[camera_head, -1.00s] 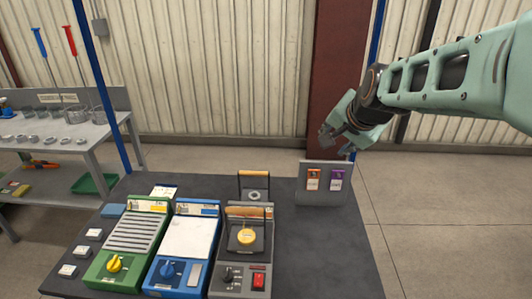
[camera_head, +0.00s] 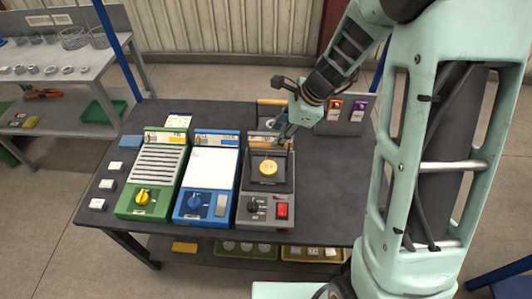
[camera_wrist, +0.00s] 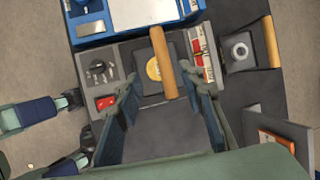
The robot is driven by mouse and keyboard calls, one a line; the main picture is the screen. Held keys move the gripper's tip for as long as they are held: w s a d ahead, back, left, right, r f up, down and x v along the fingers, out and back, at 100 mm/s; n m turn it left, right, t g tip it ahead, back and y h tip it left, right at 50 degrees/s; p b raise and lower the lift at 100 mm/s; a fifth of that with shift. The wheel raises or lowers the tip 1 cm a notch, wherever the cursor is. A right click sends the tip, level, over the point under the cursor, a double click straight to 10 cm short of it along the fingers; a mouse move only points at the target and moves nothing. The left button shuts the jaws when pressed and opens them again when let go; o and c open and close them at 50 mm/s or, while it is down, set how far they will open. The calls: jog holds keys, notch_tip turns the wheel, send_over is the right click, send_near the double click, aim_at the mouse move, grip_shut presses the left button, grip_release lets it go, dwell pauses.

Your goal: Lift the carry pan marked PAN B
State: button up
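Two carry pans with wooden bar handles show, and I cannot read which is marked PAN B. One dark pan (camera_head: 254,183) holds a yellow disc and sits on the grey unit; it also shows in the wrist view (camera_wrist: 145,87), with its wooden handle (camera_wrist: 162,62) raised. The other pan (camera_wrist: 236,66) stands on the table behind the unit, holding a grey ring-like piece, with its own handle (camera_wrist: 270,42). My gripper (camera_head: 283,136) is open above the back of the grey unit. In the wrist view its fingers (camera_wrist: 165,92) are spread, with the near handle's lower end between them; contact is unclear.
Green (camera_head: 155,178) and blue (camera_head: 207,177) units stand left of the grey unit (camera_head: 265,208). An upright board (camera_head: 340,128) with orange and purple tags is at the back right. The table (camera_head: 325,185) is clear right of the grey unit. A side bench (camera_head: 60,85) stands at left.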

aim_at(269, 146)
jog(key=x, duration=0.9)
jog(key=shift+w+d, duration=0.3)
jog(key=shift+d, duration=0.05)
jog(key=shift+f+b, duration=0.3)
jog(key=shift+b, duration=0.15)
grip_shut()
dwell(0.4)
